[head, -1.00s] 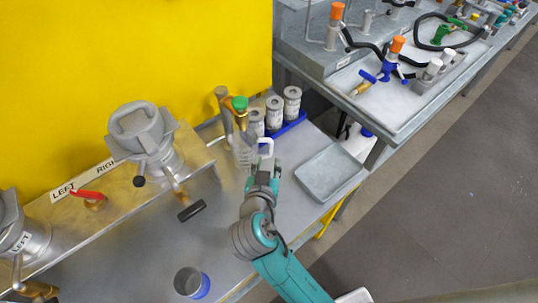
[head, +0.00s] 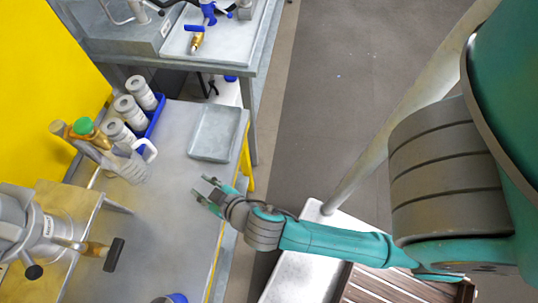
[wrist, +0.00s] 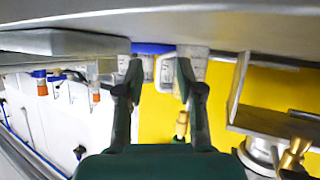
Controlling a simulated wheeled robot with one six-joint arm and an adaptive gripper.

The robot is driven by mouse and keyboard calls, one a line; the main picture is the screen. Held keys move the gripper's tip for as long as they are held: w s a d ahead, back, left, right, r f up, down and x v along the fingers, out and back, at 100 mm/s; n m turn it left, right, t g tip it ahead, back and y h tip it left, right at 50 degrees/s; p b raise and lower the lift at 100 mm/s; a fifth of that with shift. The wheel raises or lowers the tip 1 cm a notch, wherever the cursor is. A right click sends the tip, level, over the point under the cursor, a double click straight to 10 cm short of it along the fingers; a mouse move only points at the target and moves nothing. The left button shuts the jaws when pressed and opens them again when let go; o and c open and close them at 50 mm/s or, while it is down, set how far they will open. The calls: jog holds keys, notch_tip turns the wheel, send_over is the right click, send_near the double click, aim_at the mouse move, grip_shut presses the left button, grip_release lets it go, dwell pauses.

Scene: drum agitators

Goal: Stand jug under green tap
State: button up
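The jug (head: 132,166) is a clear, ribbed grey vessel with a white handle (head: 147,150) on its right side. It stands on the metal bench close below the green-topped brass tap (head: 84,127). I cannot tell whether its mouth is exactly under the spout. My gripper (head: 203,188) is to the right of the jug near the bench's front edge, apart from the handle. Its two fingers are spread with nothing between them.
A blue tray (head: 156,116) with three grey-white canisters (head: 126,108) stands behind the jug. An empty grey tray (head: 236,128) lies at the right. A grey drum vessel (head: 40,235) and a black-handled valve (head: 114,254) are at left. A blue-banded cup (head: 178,298) is in front.

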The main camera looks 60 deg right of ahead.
jog(key=s+d+n+y, duration=0.1)
jog(key=s+n+y, duration=0.15)
jog(key=s, duration=1.05)
jog(key=s+d+r+m+t, duration=0.1)
jog(key=s+r+m+t, duration=0.1)
jog(key=s+r, duration=0.4)
jog(key=s, duration=0.5)
jog(key=shift+d, duration=0.25)
jog(key=shift+a+h, duration=0.1)
jog(key=shift+h, duration=0.15)
